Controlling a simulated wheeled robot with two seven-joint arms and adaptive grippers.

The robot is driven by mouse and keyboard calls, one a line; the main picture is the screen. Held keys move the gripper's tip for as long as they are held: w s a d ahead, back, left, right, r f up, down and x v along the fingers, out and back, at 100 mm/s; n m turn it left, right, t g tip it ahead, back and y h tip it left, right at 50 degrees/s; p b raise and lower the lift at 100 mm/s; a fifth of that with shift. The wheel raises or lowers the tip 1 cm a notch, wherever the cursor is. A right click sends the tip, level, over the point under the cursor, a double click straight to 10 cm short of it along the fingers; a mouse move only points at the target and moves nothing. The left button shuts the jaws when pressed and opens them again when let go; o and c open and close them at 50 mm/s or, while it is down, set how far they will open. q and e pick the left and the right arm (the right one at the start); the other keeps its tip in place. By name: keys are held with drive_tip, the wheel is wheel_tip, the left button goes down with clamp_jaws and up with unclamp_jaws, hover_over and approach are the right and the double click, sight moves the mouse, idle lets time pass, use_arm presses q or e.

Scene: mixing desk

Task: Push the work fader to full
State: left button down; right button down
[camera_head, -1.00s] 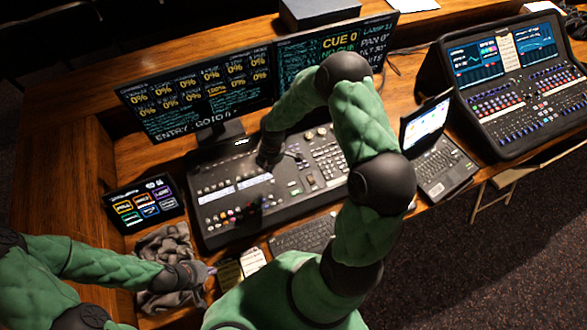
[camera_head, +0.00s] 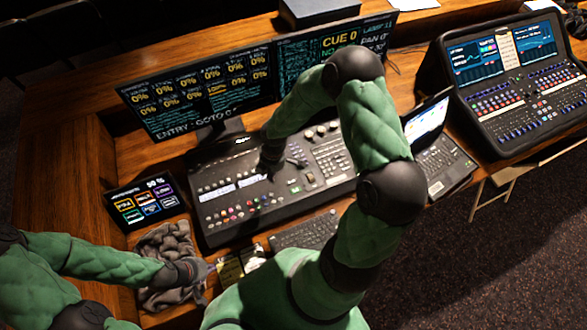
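The lighting console (camera_head: 223,207) lies in the middle of the desk, with rows of small faders and coloured buttons. I cannot make out which one is the work fader at this size. My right gripper (camera_head: 273,166) reaches down over the middle of the console, and its dark fingers blend with the panel. Whether they touch a fader or are open cannot be seen. My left gripper (camera_head: 207,269) is low at the left, beside a crumpled grey cloth (camera_head: 166,244) and away from the console. Its finger opening is too small to tell.
Two monitors (camera_head: 200,85) stand behind the console, and a tablet (camera_head: 144,203) is at its left. A keyboard (camera_head: 305,231) and small yellow notes (camera_head: 229,270) lie in front. An open laptop (camera_head: 443,164) and a sound mixer (camera_head: 518,100) are at the right.

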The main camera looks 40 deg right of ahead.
drive_tip(key=s+a+r+b, duration=0.1)
drive_tip(key=s+a, duration=0.2)
drive_tip(key=s, duration=0.3)
drive_tip(key=shift+s+a, duration=0.15)
drive_tip(key=shift+a, duration=0.15)
drive_tip(key=shift+r, duration=0.1)
